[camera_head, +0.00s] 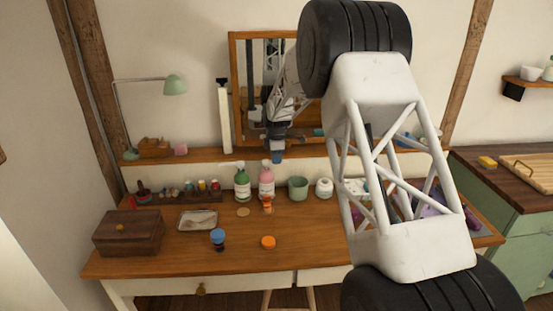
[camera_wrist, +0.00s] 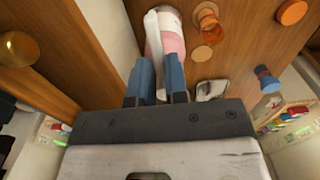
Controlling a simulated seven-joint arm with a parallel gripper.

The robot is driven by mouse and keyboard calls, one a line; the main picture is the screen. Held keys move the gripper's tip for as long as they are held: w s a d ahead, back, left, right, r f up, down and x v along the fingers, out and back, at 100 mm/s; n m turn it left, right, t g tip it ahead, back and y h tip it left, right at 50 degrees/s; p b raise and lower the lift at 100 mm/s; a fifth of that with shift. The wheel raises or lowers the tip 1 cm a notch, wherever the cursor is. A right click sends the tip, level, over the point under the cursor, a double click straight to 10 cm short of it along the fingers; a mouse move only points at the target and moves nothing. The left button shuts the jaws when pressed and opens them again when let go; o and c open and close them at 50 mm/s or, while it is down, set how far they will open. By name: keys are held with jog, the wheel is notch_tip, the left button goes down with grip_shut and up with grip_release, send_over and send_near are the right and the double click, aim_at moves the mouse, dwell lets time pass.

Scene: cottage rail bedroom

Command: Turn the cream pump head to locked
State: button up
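A pink pump bottle (camera_head: 266,181) stands at the back of the wooden desk, beside a green pump bottle (camera_head: 242,187) with a pale pump head. My gripper (camera_head: 277,158) is above the pink bottle with its blue fingers pointing down. In the wrist view the pink bottle (camera_wrist: 174,42) is just beyond the fingertips, and its cream pump head (camera_wrist: 152,32) shows as a pale strip. My gripper (camera_wrist: 159,60) has its two fingers apart, with the pale strip running between them. I cannot tell whether either finger touches it.
A green cup (camera_head: 298,188) and a white jar (camera_head: 324,188) stand right of the bottles. An orange item (camera_head: 268,242), a blue-topped jar (camera_head: 217,239), a small tray (camera_head: 197,220) and a wooden box (camera_head: 128,233) lie nearer. A shelf edge and mirror (camera_head: 235,90) are behind.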

jog(key=o, duration=0.4)
jog(key=shift+c, duration=0.2)
jog(key=shift+r, duration=0.1)
jog(key=shift+r, duration=3.8)
jog(key=shift+s, duration=0.1)
